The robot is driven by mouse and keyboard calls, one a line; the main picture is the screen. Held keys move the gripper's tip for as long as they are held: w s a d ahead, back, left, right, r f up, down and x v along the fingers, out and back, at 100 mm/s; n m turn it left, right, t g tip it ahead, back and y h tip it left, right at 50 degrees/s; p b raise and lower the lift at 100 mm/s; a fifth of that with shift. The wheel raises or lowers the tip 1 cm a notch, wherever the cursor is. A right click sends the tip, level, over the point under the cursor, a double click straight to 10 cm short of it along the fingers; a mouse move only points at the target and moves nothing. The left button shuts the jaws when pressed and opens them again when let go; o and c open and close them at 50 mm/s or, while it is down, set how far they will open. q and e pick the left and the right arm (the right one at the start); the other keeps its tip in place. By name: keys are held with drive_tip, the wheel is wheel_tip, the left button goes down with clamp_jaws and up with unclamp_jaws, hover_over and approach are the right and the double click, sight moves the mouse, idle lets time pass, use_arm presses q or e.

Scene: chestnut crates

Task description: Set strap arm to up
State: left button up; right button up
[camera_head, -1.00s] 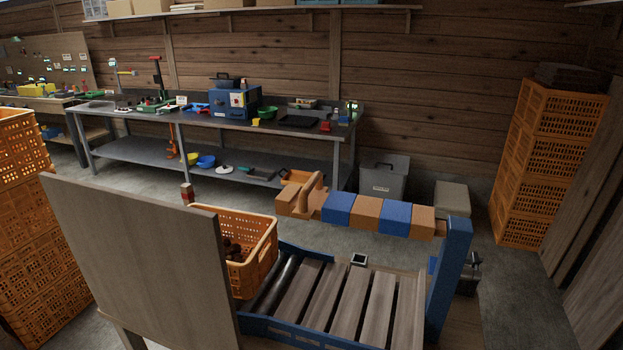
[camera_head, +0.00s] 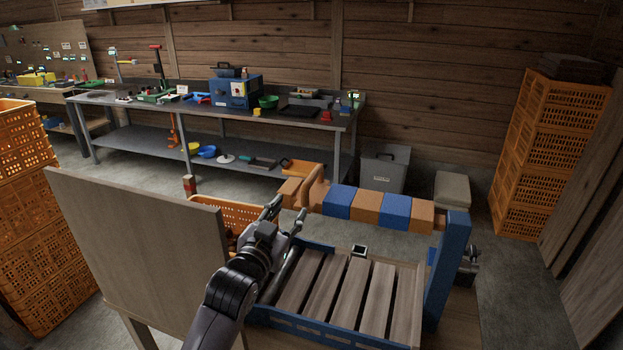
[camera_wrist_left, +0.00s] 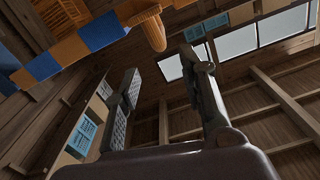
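The strap arm (camera_head: 367,205) is a blue and orange striped bar lying about level over the slatted roller bed. Its right end meets a blue post (camera_head: 447,268), and a wooden handle (camera_head: 313,186) stands near its left end. My left gripper (camera_head: 288,212) is open and empty, just below and left of the handle, apart from it as far as I can tell. The left wrist view looks upward, with the strap arm (camera_wrist_left: 75,52) at upper left and the handle (camera_wrist_left: 152,28) beyond the open fingers (camera_wrist_left: 160,75). My right gripper is not in view.
The roller bed (camera_head: 350,295) has a blue frame. An orange crate (camera_head: 215,212) is partly hidden by my arm and a wooden panel (camera_head: 130,250). Orange crate stacks stand left (camera_head: 25,220) and right (camera_head: 550,160). A long workbench (camera_head: 200,108) stands behind.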

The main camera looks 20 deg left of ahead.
sight(312, 180)
use_arm(q)
drive_tip(key=w+p, duration=0.1)
drive_tip(key=w, duration=0.4)
drive_tip(key=w+p, duration=0.1)
drive_tip(key=w, duration=0.4)
drive_tip(key=w+p, duration=0.1)
drive_tip(key=w, duration=0.4)
drive_tip(key=shift+w+d, duration=0.3)
drive_tip(key=shift+w, duration=0.05)
drive_tip(key=shift+f, duration=0.1)
drive_tip(key=shift+c, duration=0.2)
clamp_jaws()
